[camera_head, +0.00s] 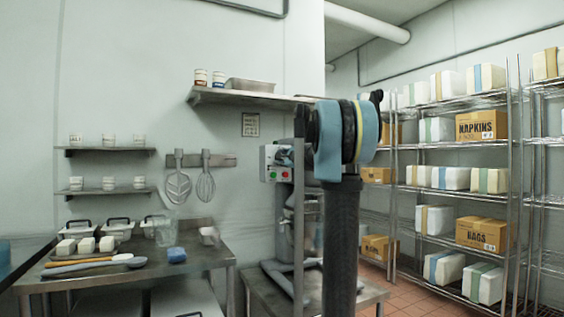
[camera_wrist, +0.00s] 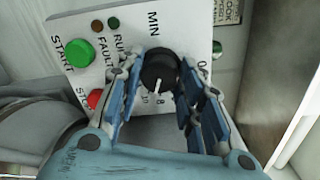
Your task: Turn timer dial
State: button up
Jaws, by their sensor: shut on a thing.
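The black timer dial (camera_wrist: 159,70) with a white pointer sits on a light grey control panel (camera_wrist: 85,28) in the wrist view. The pointer is towards the bottom of the picture, near the marks 8 and 10. My gripper (camera_wrist: 160,85) has blue-padded fingers on the left and right of the dial and is shut on it. The fingers cover part of the scale. In the head view the control panel (camera_head: 276,163) shows on the mixer, and my arm hides much of the machine and the gripper.
A green START button (camera_wrist: 79,53) and a red button (camera_wrist: 95,98) lie left of the dial, close to the left finger. A steel table (camera_head: 190,247) with utensils stands at the left. Wire shelves (camera_head: 460,143) with boxes stand at the right.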

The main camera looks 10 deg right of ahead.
jog(key=shift+w+r+m, duration=0.1)
jog(key=shift+w+m, duration=0.1)
jog(key=shift+m, duration=0.7)
jog(key=o, duration=1.1)
jog(key=shift+w+f, duration=0.1)
jog(key=shift+f, duration=0.1)
jog(key=shift+s, duration=0.2)
jog(key=v, duration=1.1)
jog(key=shift+s+d, duration=0.1)
jog(key=shift+s, duration=0.15)
